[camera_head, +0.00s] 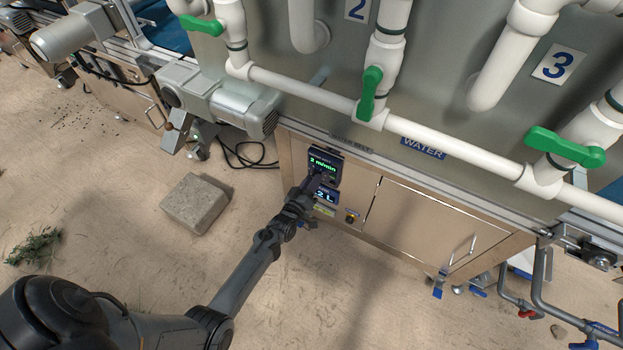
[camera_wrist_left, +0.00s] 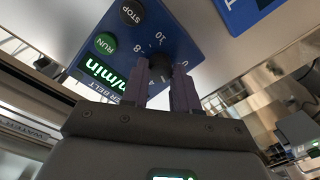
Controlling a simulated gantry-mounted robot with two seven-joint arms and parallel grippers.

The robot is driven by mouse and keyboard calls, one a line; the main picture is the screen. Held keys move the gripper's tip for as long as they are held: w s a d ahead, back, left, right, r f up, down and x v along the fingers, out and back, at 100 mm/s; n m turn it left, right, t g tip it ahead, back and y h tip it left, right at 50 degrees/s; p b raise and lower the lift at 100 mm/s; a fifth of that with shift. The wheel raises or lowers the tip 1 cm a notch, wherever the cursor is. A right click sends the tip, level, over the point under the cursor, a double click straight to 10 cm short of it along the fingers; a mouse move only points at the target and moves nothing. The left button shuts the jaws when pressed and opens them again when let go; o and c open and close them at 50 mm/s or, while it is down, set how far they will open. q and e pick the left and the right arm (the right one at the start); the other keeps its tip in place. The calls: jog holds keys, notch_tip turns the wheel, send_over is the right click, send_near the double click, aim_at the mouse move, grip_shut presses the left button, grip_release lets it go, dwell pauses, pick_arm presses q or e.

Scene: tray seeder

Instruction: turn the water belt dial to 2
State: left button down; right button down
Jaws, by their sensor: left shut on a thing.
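The water belt control panel (camera_head: 325,162) is a dark box on the steel cabinet front. Its green display appears to read 2 m/min. In the left wrist view the blue panel (camera_wrist_left: 178,38) shows printed scale numbers around a black dial (camera_wrist_left: 160,61). My left gripper (camera_head: 312,180) reaches the panel from below. In the left wrist view its two purple-grey fingers (camera_wrist_left: 160,76) stand on either side of the dial, shut on it. The fingers partly hide the dial, and its pointer cannot be made out. My right gripper is not in view.
The panel has a black STOP button (camera_wrist_left: 131,12) and a green RUN button (camera_wrist_left: 105,43) close to the dial. White pipes with green valve handles (camera_head: 370,95) run above. A concrete block (camera_head: 194,203) lies on the floor.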

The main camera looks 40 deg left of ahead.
pick_arm(q)
jog(key=shift+n+p, duration=0.45)
jog(key=shift+n, duration=0.45)
jog(key=c, duration=0.8)
grip_release()
jog(key=shift+c, duration=0.2)
jog(key=shift+s, duration=0.1)
jog(key=p+v, duration=0.4)
jog(key=v, duration=0.6)
jog(key=shift+s+p, duration=0.3)
jog(key=shift+s, duration=0.05)
